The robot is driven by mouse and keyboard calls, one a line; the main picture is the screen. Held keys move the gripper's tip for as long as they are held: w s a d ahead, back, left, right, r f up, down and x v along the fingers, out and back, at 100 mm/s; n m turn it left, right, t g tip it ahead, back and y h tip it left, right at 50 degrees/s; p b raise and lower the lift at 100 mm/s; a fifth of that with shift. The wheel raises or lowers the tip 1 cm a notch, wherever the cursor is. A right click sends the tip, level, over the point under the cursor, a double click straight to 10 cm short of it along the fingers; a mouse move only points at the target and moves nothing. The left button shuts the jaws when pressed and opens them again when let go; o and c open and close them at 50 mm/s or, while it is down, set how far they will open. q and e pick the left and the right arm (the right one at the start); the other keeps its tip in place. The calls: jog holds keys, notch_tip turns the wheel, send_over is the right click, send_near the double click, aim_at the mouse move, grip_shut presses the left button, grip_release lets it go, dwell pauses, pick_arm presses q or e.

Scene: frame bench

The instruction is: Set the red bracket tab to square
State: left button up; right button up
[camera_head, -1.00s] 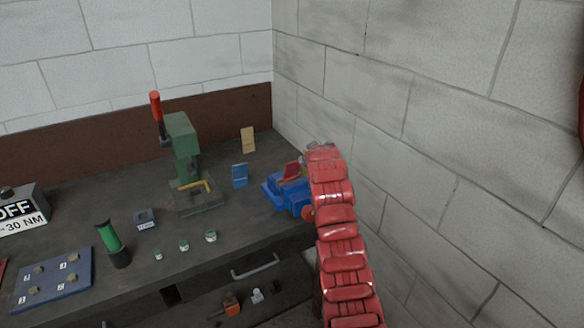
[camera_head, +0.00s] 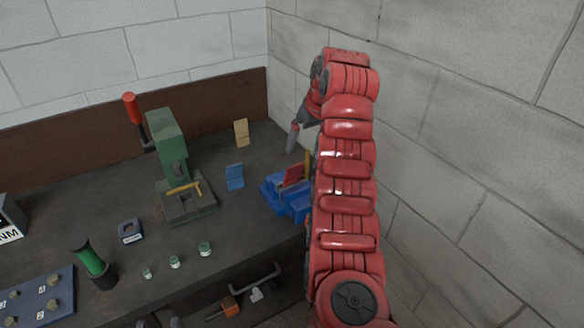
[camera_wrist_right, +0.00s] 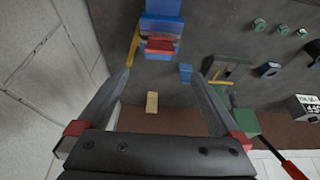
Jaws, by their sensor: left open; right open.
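The red bracket tab (camera_head: 293,174) stands tilted in the blue vise (camera_head: 272,193) at the right end of the bench. In the right wrist view the red tab (camera_wrist_right: 159,43) shows against the blue vise (camera_wrist_right: 160,22), beyond my fingertips. A yellow upright piece (camera_head: 308,159) stands beside the tab. My right gripper (camera_head: 293,138) hangs above and behind the vise, apart from the tab. In the right wrist view my right gripper (camera_wrist_right: 160,75) is open with nothing between its fingers. My arm hides the vise's right side. My left gripper is not in view.
A green press (camera_head: 168,150) with a red-handled lever stands left of the vise. A small blue piece (camera_head: 235,176) and a tan block (camera_head: 241,132) stand between them. The stone wall (camera_head: 440,110) is close on the right. A green cylinder (camera_head: 90,259) stands near the front edge.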

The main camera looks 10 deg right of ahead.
aim_at(293, 173)
jog(key=p+x, duration=0.5)
jog(key=x, duration=1)
jog(key=shift+f+p, duration=0.1)
jog(key=shift+p, duration=0.3)
jog(key=shift+w+a+f, duration=0.1)
jog(key=shift+w+f, duration=0.05)
jog(key=shift+f, duration=0.1)
jog(key=shift+a+f, duration=0.1)
jog(key=shift+f, duration=0.45)
jog(key=shift+w, duration=0.1)
grip_shut()
